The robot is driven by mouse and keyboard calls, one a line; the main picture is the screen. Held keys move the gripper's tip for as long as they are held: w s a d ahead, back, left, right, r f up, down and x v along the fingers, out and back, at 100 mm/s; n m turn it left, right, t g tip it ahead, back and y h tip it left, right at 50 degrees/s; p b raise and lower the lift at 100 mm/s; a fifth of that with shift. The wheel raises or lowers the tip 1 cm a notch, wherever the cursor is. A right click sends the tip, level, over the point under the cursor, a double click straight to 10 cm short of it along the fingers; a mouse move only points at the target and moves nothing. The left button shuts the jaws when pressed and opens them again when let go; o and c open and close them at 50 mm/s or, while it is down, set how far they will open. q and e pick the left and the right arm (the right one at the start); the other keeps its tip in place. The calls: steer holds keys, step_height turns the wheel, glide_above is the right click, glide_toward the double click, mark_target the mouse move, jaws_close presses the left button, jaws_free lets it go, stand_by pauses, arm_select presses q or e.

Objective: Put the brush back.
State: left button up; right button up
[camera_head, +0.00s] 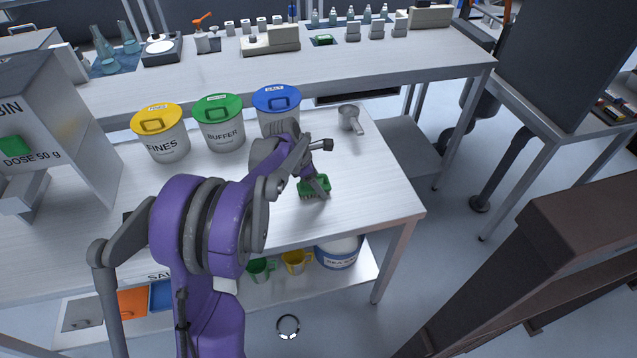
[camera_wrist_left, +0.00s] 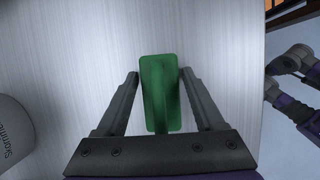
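The green brush (camera_head: 318,192) lies on the metal table near its right front corner. In the left wrist view the brush (camera_wrist_left: 160,90) is a green block lying lengthwise between my fingers. My left gripper (camera_head: 314,184) is over the brush and points down at it. In the left wrist view the left gripper (camera_wrist_left: 160,74) is open, with one finger on each side of the brush and a narrow gap at both sides. The bristles are mostly hidden. My right gripper does not show.
Lidded buckets, yellow (camera_head: 164,140), green (camera_head: 220,128) and blue (camera_head: 278,105), stand behind the brush. A grey scoop (camera_head: 350,118) lies behind it to the right. A bin dispenser (camera_head: 50,130) stands at left. The tabletop (camera_head: 380,195) right of the brush is clear.

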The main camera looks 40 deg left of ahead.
arm_select(q)
steer(key=shift+o, duration=0.9)
steer(key=shift+r, duration=0.2)
steer(key=p+v, duration=0.1)
steer(key=v, duration=1.1)
steer(key=s+d+f+m+y, duration=0.1)
steer(key=s+d+m, duration=0.4)
steer(key=d+m, duration=0.25)
steer(key=s+d+f+m+y, duration=0.1)
steer(key=s+d+m, duration=0.3)
steer(key=d+m, duration=0.3)
steer(key=s+d+f+m+t, duration=0.1)
steer(key=s+d+f+m, duration=0.4)
steer(key=m, duration=0.8)
steer(key=s+d, duration=0.3)
steer(key=s, duration=0.2)
steer(key=shift+s+d+y, duration=0.25)
steer(key=shift+s+y, duration=0.05)
steer(key=shift+s, duration=0.05)
